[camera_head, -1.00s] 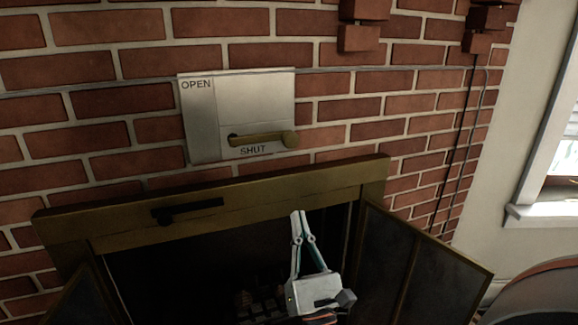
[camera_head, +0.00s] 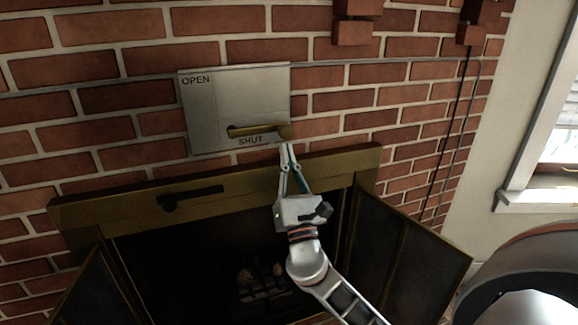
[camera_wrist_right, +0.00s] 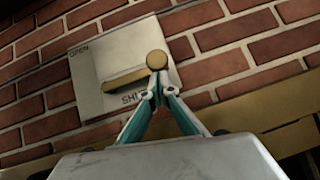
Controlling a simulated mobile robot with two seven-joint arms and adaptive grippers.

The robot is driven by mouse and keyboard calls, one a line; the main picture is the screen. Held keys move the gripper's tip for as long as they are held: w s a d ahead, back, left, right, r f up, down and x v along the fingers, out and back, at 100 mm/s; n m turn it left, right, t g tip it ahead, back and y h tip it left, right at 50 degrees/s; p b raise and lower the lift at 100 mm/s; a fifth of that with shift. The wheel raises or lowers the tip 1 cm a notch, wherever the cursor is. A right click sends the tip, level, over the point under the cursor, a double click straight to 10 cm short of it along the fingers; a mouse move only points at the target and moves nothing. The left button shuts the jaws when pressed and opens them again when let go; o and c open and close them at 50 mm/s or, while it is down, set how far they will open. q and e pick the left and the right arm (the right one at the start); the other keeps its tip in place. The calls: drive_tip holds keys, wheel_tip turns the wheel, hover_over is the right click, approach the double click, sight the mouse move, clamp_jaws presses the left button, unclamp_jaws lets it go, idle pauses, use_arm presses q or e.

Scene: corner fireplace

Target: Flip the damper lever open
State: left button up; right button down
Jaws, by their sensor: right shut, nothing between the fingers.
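The brass damper lever (camera_head: 256,131) lies roughly level on a pale metal plate (camera_head: 228,95), along the word SHUT, with its round knob at the right end. OPEN is printed at the plate's upper left. My right gripper (camera_head: 287,147) is shut and empty, its tips just below the knob. In the right wrist view, the fingertips (camera_wrist_right: 154,92) appear right under the lever's round knob (camera_wrist_right: 156,60); I cannot tell whether they touch it. My left gripper is not in view.
Below the plate is the fireplace's brass frame (camera_head: 120,203) with a dark handle (camera_head: 190,196). A glass door (camera_head: 410,255) stands open at the right. Brick blocks (camera_head: 357,32) jut from the wall above right. The wall around the plate is clear.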

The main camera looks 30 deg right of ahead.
drive_tip(key=shift+w+r, duration=0.1)
drive_tip(key=shift+r, duration=0.05)
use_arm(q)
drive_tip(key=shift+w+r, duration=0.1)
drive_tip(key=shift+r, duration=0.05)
use_arm(e)
drive_tip(key=shift+r, duration=0.1)
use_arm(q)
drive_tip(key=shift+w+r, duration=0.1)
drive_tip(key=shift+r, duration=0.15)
use_arm(e)
drive_tip(key=shift+d+r+n+t+y, duration=0.15)
drive_tip(key=shift+r+n+t+y, duration=0.15)
drive_tip(key=shift+n, duration=0.5)
